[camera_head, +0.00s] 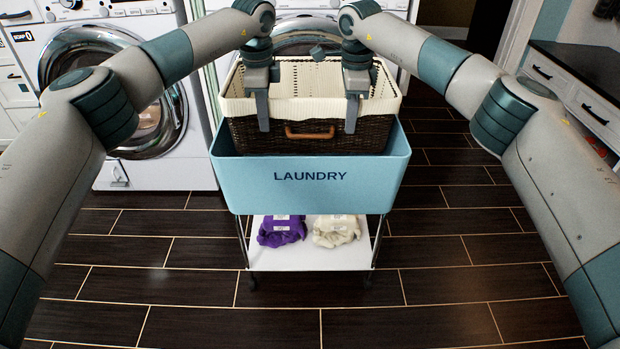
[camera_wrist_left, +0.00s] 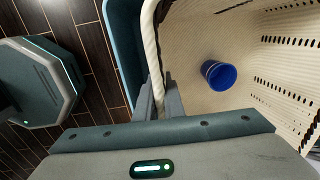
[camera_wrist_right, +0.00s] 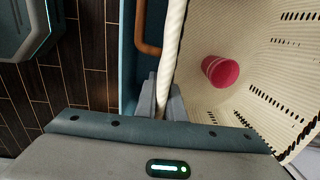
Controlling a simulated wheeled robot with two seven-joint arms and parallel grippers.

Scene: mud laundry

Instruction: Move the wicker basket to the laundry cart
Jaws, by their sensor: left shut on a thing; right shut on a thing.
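The dark wicker basket (camera_head: 345,135) has a cream liner and a brown front handle. It sits partly down inside the blue tub of the laundry cart (camera_head: 310,178), which is marked LAUNDRY. The basket's upper part stands above the tub's rim; its base is hidden. My left gripper (camera_head: 263,112) is shut on the basket's near rim, left of the handle. My right gripper (camera_head: 352,112) is shut on the same rim, right of the handle. A blue cup (camera_wrist_left: 219,75) lies inside the basket in the left wrist view, and a red cup (camera_wrist_right: 220,71) in the right wrist view.
The cart's lower white shelf (camera_head: 310,260) holds a purple cloth bundle (camera_head: 282,230) and a cream one (camera_head: 336,230). A white washing machine (camera_head: 150,175) stands at the left, with another machine behind the basket. Dark cabinets' countertop (camera_head: 590,70) is at the right. The tiled floor in front is clear.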

